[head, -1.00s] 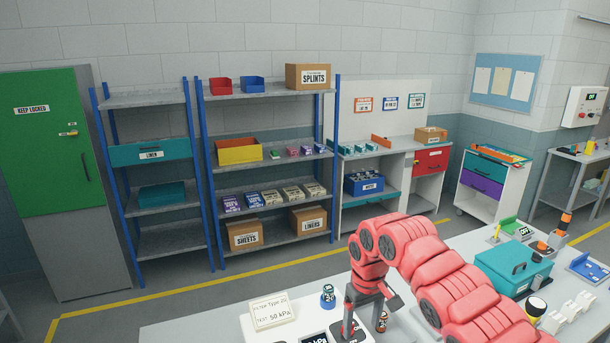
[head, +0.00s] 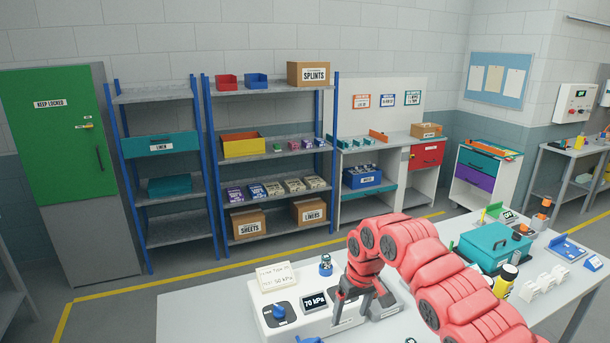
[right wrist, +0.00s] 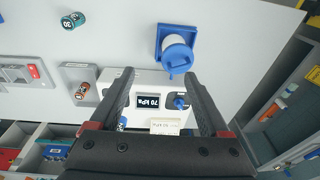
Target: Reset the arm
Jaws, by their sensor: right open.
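My right arm (head: 405,255) comes in from the lower right in the head view and reaches over the white bench. Its gripper (head: 352,308) is pointed down at the test unit and is open with nothing visible between its fingers. In the right wrist view the two dark fingers (right wrist: 158,80) stand apart. Beyond them is the white test unit (right wrist: 145,88) with a dark display (head: 315,301) reading 70 kPa and a blue knob (head: 279,311). Whether the fingers touch the unit cannot be told. My left gripper is not in view.
A card (head: 277,277) reading 50 kPa stands at the unit's back, with a small blue-capped item (head: 326,266) nearby. A teal case (head: 496,246), a yellow bottle (head: 505,281) and white clips (head: 543,285) stand right of my arm. Shelves (head: 268,185) line the far wall.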

